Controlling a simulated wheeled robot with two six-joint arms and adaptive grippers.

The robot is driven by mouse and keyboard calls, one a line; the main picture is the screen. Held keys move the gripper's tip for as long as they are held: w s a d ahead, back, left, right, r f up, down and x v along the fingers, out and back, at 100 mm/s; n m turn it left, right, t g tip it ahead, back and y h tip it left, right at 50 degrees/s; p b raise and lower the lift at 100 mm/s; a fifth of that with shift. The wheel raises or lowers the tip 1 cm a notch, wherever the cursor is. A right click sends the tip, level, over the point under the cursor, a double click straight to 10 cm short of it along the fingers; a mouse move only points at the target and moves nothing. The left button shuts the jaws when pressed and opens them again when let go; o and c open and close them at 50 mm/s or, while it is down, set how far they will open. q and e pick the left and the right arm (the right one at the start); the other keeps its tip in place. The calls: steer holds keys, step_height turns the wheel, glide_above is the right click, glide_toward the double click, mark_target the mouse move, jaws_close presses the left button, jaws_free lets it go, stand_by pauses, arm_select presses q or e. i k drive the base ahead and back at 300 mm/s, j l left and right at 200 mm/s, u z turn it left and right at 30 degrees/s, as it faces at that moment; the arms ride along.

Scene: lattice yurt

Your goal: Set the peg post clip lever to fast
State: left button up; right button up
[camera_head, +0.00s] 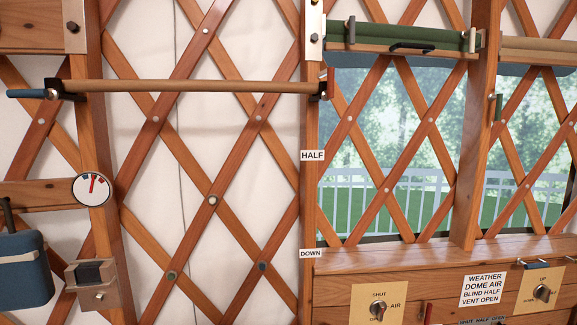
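Neither of my grippers is in view. No readable label marks a clip lever or a "fast" position, so I cannot tell for sure which part is the peg post clip lever. A small green-handled lever (497,107) stands about upright on the right wooden post (481,150). On the middle post (309,200), a dark bracket (321,90) with a small red part beside it sits at the right end of a wooden rod (200,87). This post bears the labels HALF (312,155) and DOWN (310,254).
A blue crank handle (26,93) sticks out left of the rod. A round dial (91,188) and a blue bag-like object (22,270) are at left. Rotary knobs (377,308) (541,293) and a WEATHER sign (483,291) sit below the window. A green roll (400,36) hangs above it.

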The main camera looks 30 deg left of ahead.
mark_target(42, 95)
steer(key=u, duration=2.25)
